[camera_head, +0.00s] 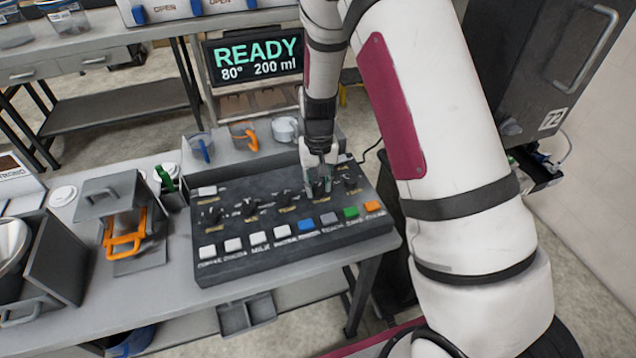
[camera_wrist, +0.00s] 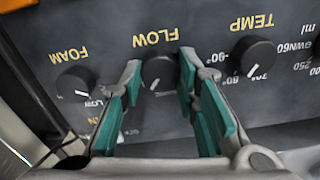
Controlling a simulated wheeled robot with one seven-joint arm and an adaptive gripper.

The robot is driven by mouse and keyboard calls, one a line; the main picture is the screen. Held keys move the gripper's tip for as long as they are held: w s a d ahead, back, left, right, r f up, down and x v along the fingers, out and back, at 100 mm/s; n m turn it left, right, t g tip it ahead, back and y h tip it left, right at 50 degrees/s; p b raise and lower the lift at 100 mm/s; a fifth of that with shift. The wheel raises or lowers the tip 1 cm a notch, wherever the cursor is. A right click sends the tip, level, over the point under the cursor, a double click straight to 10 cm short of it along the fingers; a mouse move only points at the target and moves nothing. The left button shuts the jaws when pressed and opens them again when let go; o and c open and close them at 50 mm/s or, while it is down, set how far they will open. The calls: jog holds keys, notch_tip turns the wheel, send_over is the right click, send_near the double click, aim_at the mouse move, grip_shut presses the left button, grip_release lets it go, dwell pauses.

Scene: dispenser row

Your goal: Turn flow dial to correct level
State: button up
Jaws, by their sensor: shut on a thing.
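The black flow dial (camera_wrist: 160,72) sits under the label FLOW in the wrist view, with a white pointer line on its face. My gripper (camera_wrist: 160,75) has its teal-padded fingers on either side of this dial, shut on it. The temp dial (camera_wrist: 252,57) and the foam dial (camera_wrist: 76,84) stand on either side, apart from the fingers. In the head view, my gripper (camera_head: 320,182) reaches down onto the dial row of the black control panel (camera_head: 225,262). The flow dial is mostly hidden there by the fingers.
A screen (camera_head: 255,57) behind the panel reads READY, 80° and 200 ml. Coloured buttons, such as a blue one (camera_head: 305,226) and a green one (camera_head: 351,212), line the panel's front. Cups, including an orange-handled one (camera_head: 245,135), stand behind it. A press-like device (camera_head: 118,205) stands left.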

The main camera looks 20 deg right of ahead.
aim_at(318, 187)
jog(key=shift+m, duration=1.9)
jog(key=o, duration=1.2)
jog(key=shift+r, duration=0.1)
notch_tip(318, 187, up, 12)
jog(key=shift+f, duration=0.1)
